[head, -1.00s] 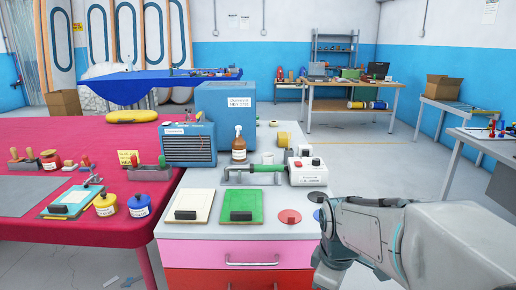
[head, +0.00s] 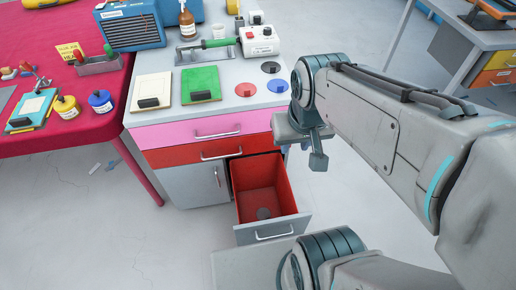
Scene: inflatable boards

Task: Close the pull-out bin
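The pull-out bin (head: 264,183) is open at the lower right of the grey cabinet. It has red inside walls and a grey front (head: 270,230) with a bar handle. A small dark round patch or item shows on its floor. My gripper (head: 318,160) hangs from my arm beside the cabinet's right edge. In the picture it is above and right of the bin, apart from its front. I see it from the side, so its finger gap is hidden.
The cabinet's pink drawer (head: 205,131), red drawer (head: 212,151) and grey door (head: 193,186) are shut. Bottles, boards and a white device (head: 260,40) stand on its top. A red table (head: 60,140) adjoins on the left.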

